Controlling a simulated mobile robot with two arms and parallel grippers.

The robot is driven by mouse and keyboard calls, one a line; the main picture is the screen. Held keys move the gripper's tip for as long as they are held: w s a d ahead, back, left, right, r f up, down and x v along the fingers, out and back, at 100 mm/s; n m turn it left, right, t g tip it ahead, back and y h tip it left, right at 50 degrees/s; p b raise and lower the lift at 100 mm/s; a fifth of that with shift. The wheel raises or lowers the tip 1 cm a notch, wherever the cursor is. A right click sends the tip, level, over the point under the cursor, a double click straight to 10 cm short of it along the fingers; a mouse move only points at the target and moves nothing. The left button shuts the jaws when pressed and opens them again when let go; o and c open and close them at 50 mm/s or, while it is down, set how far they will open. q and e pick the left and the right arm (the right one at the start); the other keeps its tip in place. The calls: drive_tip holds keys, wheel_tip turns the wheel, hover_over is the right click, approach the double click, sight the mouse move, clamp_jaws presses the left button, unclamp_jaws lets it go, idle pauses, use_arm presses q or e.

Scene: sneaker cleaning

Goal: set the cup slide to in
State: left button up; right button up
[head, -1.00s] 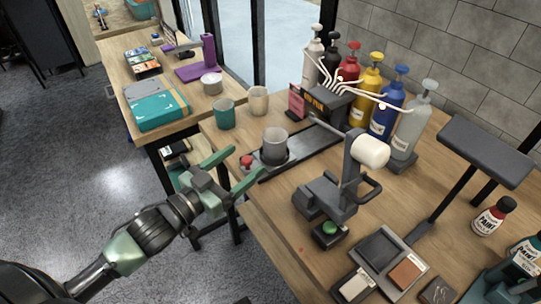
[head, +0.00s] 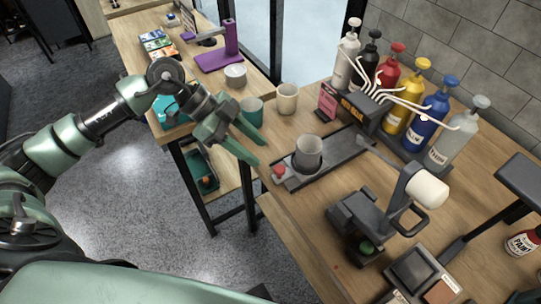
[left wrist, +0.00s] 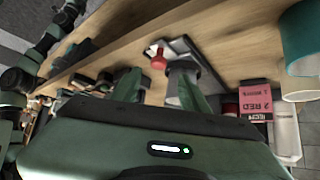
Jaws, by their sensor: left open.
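The cup slide (head: 345,147) is a dark rail on the wooden table, with a carriage at its near-left end. A red knob (head: 279,171) sticks up at that end. A grey cup (head: 307,153) stands upright on the carriage, just right of the knob. My left gripper (head: 258,152) is open and empty, above and left of the knob, apart from it in the picture. In the left wrist view the knob (left wrist: 158,58) shows beyond the gap between my fingers (left wrist: 162,85), and the right finger partly covers the cup. My right gripper is not in view.
A teal cup (head: 251,110) and a cream cup (head: 286,98) stand behind the slide. Paint pump bottles (head: 428,122) with white tubes line the far side. A grey press-like device (head: 365,215) stands to the right. The table's left edge lies beneath my gripper.

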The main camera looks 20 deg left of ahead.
sight(279, 168)
use_arm(q)
drive_tip(key=x, duration=0.7)
drive_tip(key=shift+d+p, duration=0.3)
drive_tip(key=shift+p, duration=0.1)
clamp_jaws()
idle(0.9)
